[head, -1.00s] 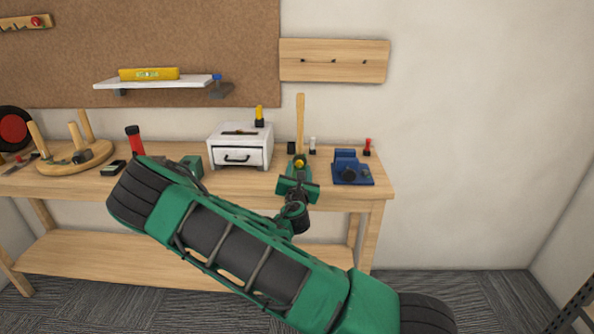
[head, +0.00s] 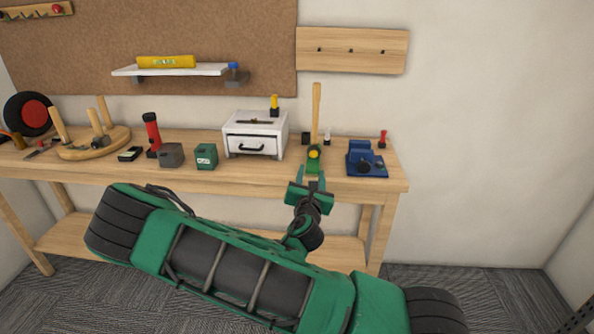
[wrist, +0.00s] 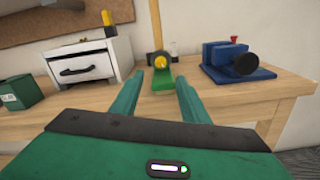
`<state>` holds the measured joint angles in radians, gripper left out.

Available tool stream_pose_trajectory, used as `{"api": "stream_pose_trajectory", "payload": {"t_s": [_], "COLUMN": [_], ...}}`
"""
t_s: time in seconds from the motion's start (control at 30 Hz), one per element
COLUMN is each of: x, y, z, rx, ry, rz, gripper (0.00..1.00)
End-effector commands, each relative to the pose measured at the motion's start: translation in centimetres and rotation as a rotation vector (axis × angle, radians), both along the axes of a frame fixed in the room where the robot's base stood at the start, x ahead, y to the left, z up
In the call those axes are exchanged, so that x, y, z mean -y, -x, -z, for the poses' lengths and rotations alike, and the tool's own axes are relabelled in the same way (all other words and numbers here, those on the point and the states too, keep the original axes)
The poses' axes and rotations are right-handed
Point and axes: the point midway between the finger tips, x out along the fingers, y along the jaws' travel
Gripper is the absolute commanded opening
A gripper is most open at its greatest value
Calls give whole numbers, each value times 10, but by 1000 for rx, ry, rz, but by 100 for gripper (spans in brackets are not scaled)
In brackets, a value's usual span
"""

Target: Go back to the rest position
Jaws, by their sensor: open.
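My gripper (head: 312,186) is open and empty, just in front of the workbench (head: 235,180) edge. In the wrist view its two green fingers (wrist: 158,92) are spread apart with nothing between them. Beyond the fingertips, a green block with a yellow knob (head: 313,158) stands on the bench top at the foot of an upright wooden post (head: 317,110). In the wrist view the green base (wrist: 162,82) lies apart from the fingers.
A white drawer box (head: 255,133) stands left of the post, and a blue vise-like tool (head: 366,160) right of it. Green (head: 206,156) and dark (head: 171,155) boxes, a red flashlight (head: 152,133) and a pegged wooden stand (head: 92,140) are further left. Carpet (head: 75,300) lies in front.

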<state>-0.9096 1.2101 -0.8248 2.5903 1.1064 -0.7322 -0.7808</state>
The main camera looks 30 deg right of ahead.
Motion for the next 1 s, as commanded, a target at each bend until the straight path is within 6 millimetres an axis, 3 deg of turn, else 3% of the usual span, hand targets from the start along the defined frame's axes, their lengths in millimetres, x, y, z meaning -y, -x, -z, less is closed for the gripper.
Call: {"api": "stream_pose_trajectory", "payload": {"t_s": [0.23,0.37,0.6,0.7,0.83,1.0], "x": [4,27,102,125,145,154], "y": [1,13,71,99,136,180], "z": [-1,-4,1,9,20,36], "rx": [7,54,236,313,410,525], "ry": [-12,-90,-395,-520,-678,-874], "rz": [11,94,422,564,746,977], "gripper": [41,41,41,41,41,41]}}
